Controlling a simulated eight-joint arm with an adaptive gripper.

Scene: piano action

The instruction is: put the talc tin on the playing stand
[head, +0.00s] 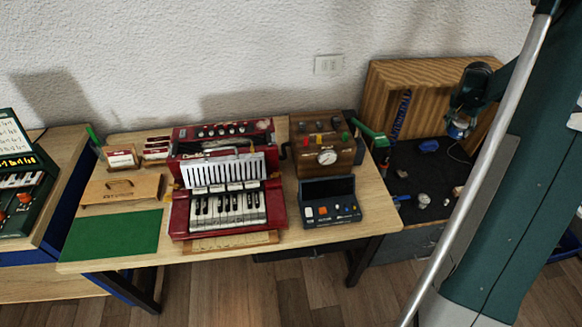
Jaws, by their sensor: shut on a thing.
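My gripper (460,112) is at the right, above the dark bench top, pointing down. It is shut on a small blue and pale thing (458,131), which looks like the talc tin; its label is too small to read. My arm and the dark gripper body hide part of the area around it. I cannot tell for certain which surface is the playing stand. A wooden stand (60,160) at the far left, with blue sides, bears a green keyboard device (22,185).
The middle table (285,200) bears a red keyboard instrument (226,208), a wooden box with a dial (325,145), a dark control box (331,203) and a green mat (112,236). The dark bench (415,175) holds small parts; a ribbed wooden panel (425,85) stands behind.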

